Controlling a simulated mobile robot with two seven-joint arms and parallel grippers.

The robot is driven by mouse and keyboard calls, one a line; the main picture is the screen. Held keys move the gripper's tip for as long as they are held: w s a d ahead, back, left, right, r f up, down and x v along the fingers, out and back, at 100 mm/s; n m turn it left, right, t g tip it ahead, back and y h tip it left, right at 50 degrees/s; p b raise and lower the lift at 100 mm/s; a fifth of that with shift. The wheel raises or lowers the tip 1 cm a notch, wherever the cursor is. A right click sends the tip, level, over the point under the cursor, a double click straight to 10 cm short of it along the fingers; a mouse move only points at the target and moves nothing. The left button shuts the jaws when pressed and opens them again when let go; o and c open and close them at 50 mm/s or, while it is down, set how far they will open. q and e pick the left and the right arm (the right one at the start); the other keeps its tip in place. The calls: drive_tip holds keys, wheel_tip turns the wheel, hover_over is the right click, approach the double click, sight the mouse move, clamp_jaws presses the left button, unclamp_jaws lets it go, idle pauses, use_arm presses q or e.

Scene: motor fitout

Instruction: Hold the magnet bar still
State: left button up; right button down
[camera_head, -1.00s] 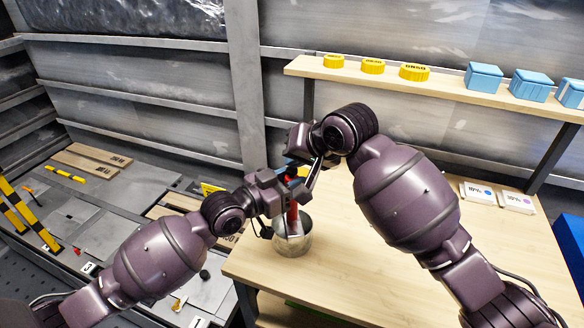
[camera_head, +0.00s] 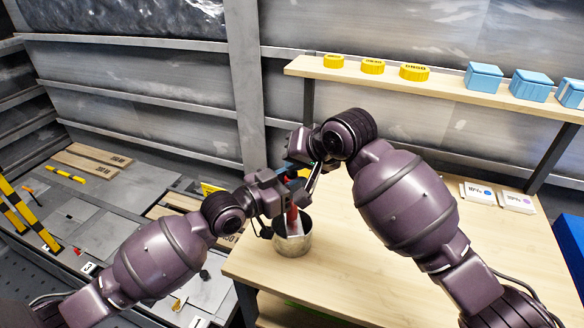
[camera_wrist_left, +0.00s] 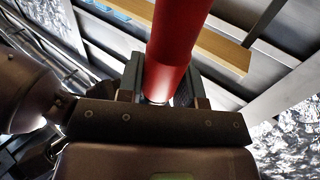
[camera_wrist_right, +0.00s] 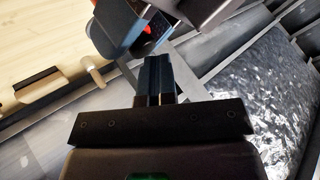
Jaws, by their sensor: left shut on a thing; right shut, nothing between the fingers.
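The magnet bar shows as a red cylinder (camera_head: 292,216) standing roughly upright at the metal cup (camera_head: 294,243) on the wooden table. Its lower end is hidden behind the cup's rim or inside it. My left gripper (camera_head: 287,195) is shut on the red bar from the left. In the left wrist view the red bar (camera_wrist_left: 175,55) sits between the two fingers. My right gripper (camera_head: 314,180) is beside the bar's upper part, at its right. In the right wrist view its fingers (camera_wrist_right: 153,75) are closed together with nothing between them. I cannot tell whether they touch the bar.
A wooden shelf (camera_head: 440,88) at the back carries yellow round pieces (camera_head: 372,66) and blue boxes (camera_head: 484,76). Labelled cards (camera_head: 497,196) lie at the table's right. The wooden table (camera_head: 390,270) is clear in front. A grey surface with striped parts (camera_head: 38,228) lies left.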

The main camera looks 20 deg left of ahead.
drive_tip(key=shift+r, duration=1.1)
drive_tip(key=shift+r, duration=0.15)
wheel_tip(320, 180, up, 5)
drive_tip(key=shift+f, duration=0.15)
idle(0.4)
idle(0.4)
use_arm(q)
drive_tip(key=o, duration=1.1)
drive_tip(key=shift+s+a, duration=0.1)
